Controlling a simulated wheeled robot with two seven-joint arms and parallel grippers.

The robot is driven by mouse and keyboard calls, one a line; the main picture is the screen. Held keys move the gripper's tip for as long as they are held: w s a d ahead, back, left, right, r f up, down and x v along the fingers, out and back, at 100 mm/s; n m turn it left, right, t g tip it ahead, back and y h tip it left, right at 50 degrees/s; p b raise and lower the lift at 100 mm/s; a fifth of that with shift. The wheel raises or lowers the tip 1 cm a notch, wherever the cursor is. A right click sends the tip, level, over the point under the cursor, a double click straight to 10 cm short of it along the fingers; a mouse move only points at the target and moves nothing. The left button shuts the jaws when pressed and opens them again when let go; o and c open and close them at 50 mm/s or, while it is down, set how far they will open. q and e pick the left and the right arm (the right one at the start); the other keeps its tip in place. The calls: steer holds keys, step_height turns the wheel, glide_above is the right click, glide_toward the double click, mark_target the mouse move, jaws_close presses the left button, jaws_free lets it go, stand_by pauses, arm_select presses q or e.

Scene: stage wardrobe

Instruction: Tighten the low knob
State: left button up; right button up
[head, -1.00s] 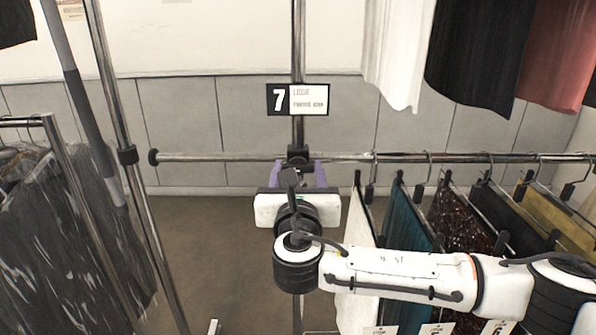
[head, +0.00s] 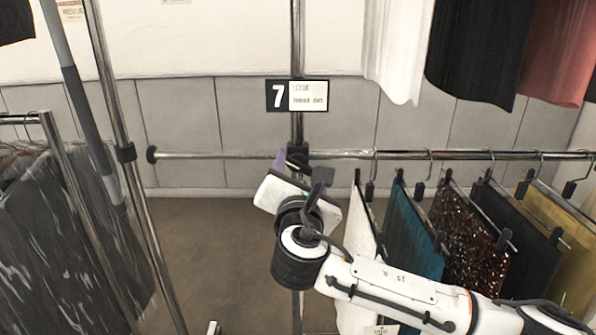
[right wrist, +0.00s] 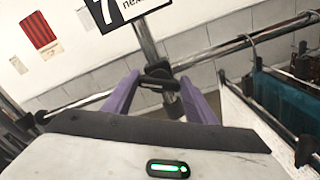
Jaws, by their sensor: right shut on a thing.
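The low knob (head: 297,150) is a small black part where the low chrome rail meets the upright post. My right gripper (head: 289,162) has its purple fingers at it and hides part of it. In the right wrist view the knob (right wrist: 160,77) is between the two purple fingers, and the right gripper (right wrist: 160,84) is shut on it. The gripper body is tilted in the head view, its left end higher. My left gripper is in neither view.
A number 7 sign (head: 297,95) hangs on the post above the knob. Hanging garments, including a teal one (head: 412,240), crowd the rail to the right, close to my right arm. Dark clothes (head: 60,240) hang on a rack at left. The floor between (head: 215,250) is mostly open.

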steer(key=m, duration=0.3)
steer(key=shift+f+m+b, duration=0.25)
steer(key=shift+m+b, duration=0.1)
steer(key=shift+m, duration=0.05)
steer(key=m, duration=0.2)
steer(key=shift+m, duration=0.3)
steer(key=m+b, duration=0.1)
steer(key=m, duration=0.2)
steer(key=shift+f, duration=0.1)
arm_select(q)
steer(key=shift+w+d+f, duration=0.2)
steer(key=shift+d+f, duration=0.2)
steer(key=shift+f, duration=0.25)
arm_select(e)
steer(key=shift+m, duration=1.2)
arm_select(q)
steer(key=shift+b, duration=0.3)
arm_select(e)
steer(key=o, duration=1.1)
steer(key=shift+d, duration=0.1)
steer(key=shift+c, duration=0.2)
